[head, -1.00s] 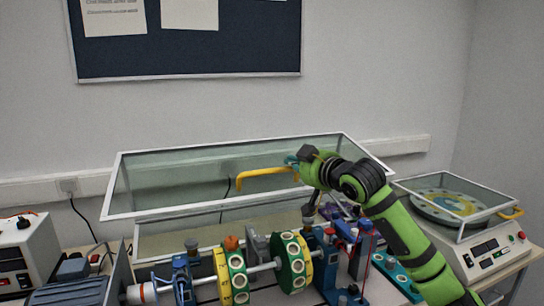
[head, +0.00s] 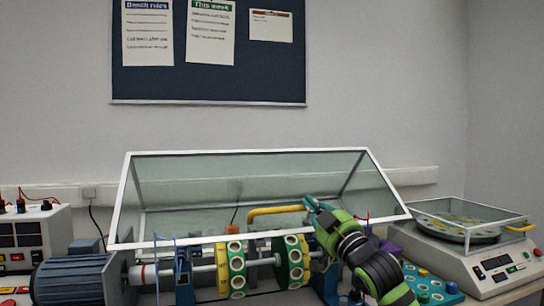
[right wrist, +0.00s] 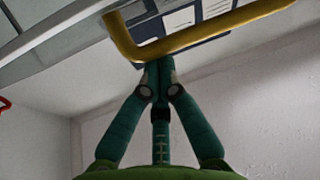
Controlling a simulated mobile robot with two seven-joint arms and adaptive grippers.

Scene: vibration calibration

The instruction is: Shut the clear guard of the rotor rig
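The clear guard (head: 118,206) of the rotor rig has a white frame and is tilted, its front edge low across the tops of the rotor discs (head: 292,262). A yellow handle (head: 275,210) is on the guard, and it crosses the top of the right wrist view (right wrist: 215,35). My right gripper (head: 309,203) is at the handle's right end in the head view. In the right wrist view its fingers (right wrist: 158,72) come together, and the handle passes across their tips, seemingly touching. I see nothing held between the fingers. My left gripper is out of view.
A blue-grey motor (head: 70,280) stands at the rig's left, beside a power supply box (head: 35,235). A balancing machine with its own clear cover (head: 480,255) stands at the right. A blue tray with several knobs (head: 430,287) lies near my right arm.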

